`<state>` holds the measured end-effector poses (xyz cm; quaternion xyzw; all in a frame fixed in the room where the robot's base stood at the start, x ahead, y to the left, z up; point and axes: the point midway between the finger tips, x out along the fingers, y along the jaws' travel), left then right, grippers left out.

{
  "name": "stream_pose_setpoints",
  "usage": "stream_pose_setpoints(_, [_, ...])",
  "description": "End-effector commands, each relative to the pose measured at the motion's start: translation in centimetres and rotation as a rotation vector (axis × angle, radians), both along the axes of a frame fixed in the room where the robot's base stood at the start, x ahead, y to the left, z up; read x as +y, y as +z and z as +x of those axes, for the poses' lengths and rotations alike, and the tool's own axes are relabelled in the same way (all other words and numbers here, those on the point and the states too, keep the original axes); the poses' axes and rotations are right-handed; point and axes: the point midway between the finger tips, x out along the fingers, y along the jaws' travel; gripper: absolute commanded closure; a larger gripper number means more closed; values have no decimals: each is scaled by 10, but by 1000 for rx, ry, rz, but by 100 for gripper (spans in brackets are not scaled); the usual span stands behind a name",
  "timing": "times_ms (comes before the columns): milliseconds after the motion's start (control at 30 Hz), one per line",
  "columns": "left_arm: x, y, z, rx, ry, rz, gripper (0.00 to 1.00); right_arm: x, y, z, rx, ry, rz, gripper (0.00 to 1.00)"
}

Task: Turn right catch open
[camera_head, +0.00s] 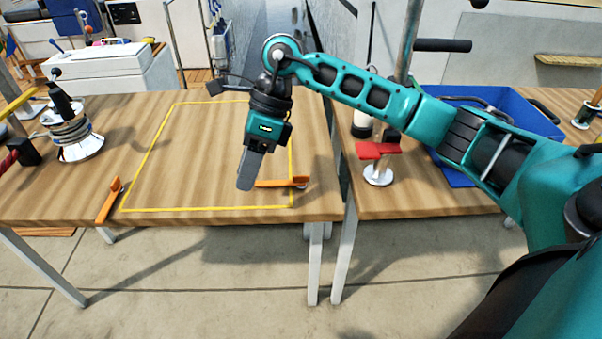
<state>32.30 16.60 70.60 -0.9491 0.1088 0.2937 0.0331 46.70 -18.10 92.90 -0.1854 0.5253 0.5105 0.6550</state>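The right catch (284,182) is an orange lever at the right front corner of a yellow rectangular outline (205,209) on the wooden table. It lies roughly sideways, its free end pointing left into the outline. A second orange catch (109,200) is at the left front corner, slanting toward the table's front edge. My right gripper (246,178) points down, with its grey fingertips at the left end of the right catch. The fingers overlap in this view, so their gap is hidden. I cannot tell whether they touch the catch. My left gripper is not in view.
A metal winch (74,137) stands at the left of the table. On the right-hand table are a red-topped fitting (378,163) and a blue tray (512,104), partly behind my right arm. A narrow gap separates the two tables. The area inside the outline is mostly clear.

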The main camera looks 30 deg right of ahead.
Motion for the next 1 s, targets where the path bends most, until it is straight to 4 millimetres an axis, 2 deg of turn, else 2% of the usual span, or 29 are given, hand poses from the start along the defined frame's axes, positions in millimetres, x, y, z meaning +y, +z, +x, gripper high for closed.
stream_pose_setpoints(33, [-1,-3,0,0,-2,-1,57,-31,8,10,-33,-3,-126,67])
stream_pose_setpoints(100, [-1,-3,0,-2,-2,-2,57,-67,20,17,-55,-8,-270,67])
stream_pose_setpoints(200, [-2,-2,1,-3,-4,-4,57,-103,35,21,-65,-28,-411,67])
stream_pose_setpoints(300, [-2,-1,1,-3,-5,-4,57,-120,44,22,-67,-40,-481,67])
stream_pose_setpoints(467, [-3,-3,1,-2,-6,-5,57,-126,35,21,-61,-44,-502,67])
stream_pose_setpoints(800, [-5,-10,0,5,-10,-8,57,-124,-32,21,-61,-43,-498,67])
stream_pose_setpoints(1000, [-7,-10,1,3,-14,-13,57,-124,-66,21,-62,-43,-497,67])
